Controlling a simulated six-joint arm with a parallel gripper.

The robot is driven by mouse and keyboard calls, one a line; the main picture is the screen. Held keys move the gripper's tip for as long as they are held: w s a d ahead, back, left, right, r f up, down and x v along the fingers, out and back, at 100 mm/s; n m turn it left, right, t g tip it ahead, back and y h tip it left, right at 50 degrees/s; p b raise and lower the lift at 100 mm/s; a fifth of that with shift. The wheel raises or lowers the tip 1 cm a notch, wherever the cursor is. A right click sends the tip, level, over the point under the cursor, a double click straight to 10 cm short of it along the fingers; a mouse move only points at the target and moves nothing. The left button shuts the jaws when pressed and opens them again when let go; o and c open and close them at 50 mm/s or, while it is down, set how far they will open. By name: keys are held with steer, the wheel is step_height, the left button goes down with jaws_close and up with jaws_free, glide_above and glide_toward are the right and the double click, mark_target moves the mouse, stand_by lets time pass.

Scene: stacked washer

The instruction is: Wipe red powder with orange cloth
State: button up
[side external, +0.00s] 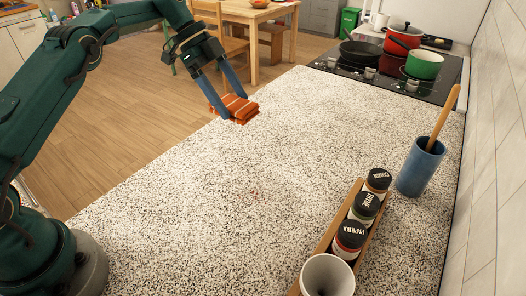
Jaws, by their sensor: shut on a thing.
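My gripper (230,113) is shut on the folded orange cloth (238,108), which has pale stripes. It holds the cloth between its two blue fingers near the far left edge of the speckled countertop (180,190). I cannot tell whether the cloth touches the counter or hangs just above it. Faint reddish specks (257,194) show near the middle of the counter, which may be red powder. They are too faint to make out their extent.
A wooden rack (325,240) with spice jars (350,238) and a white cup (327,275) stands at the front right. A blue holder (419,168) with a wooden utensil is at right. A stove with pots (424,65) is at the back. The counter's middle is clear.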

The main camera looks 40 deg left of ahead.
steer(key=c, duration=0.4)
steer(key=shift+w+f, duration=0.1)
steer(key=shift+w, duration=0.2)
